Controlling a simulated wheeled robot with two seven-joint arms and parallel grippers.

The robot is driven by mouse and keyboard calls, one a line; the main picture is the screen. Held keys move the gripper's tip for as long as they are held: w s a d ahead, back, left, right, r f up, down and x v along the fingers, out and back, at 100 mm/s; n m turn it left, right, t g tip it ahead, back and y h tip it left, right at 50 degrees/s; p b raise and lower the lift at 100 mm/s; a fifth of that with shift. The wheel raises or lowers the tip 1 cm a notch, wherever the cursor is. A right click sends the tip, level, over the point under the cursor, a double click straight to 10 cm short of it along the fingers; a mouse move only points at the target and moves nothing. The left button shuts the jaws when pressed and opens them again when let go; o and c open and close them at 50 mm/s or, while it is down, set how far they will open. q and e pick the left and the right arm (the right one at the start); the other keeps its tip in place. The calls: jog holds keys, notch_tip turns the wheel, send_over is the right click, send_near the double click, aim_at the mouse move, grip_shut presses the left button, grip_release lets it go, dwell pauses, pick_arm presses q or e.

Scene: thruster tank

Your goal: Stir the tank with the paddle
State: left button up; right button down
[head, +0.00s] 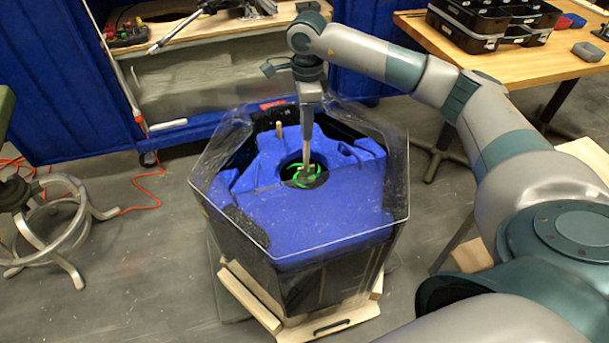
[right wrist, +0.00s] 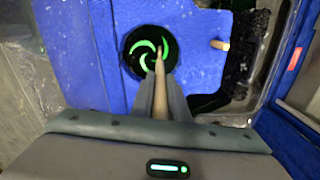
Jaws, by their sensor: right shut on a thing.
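The tank (head: 300,225) is a hexagonal container with clear upper walls and a blue block inside. A round dark opening with bright green swirl marks (head: 314,170) sits in the middle of the block; the swirl also shows in the right wrist view (right wrist: 143,52). My right gripper (head: 307,133) points down above the opening, shut on a light wooden paddle (right wrist: 160,75). The paddle's far end reaches to the opening in the right wrist view; its exact depth there is unclear. My left gripper is out of view.
A short wooden peg (head: 279,129) stands up at the block's back edge. The tank rests on a wooden base (head: 325,325). A workbench (head: 205,30) stands behind, a wooden table (head: 545,65) with black cases is at back right, and a metal stool base (head: 60,215) is at left.

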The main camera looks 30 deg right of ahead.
jog(key=shift+w+a, duration=0.15)
jog(key=shift+a, duration=0.5)
jog(key=shift+w+a, duration=0.15)
jog(key=shift+a, duration=0.45)
jog(key=shift+s, duration=0.1)
jog(key=shift+s+a, duration=0.9)
jog(key=shift+s+d, duration=0.2)
jog(key=shift+s, duration=0.4)
jog(key=shift+s+d, duration=0.2)
jog(key=shift+s, duration=0.4)
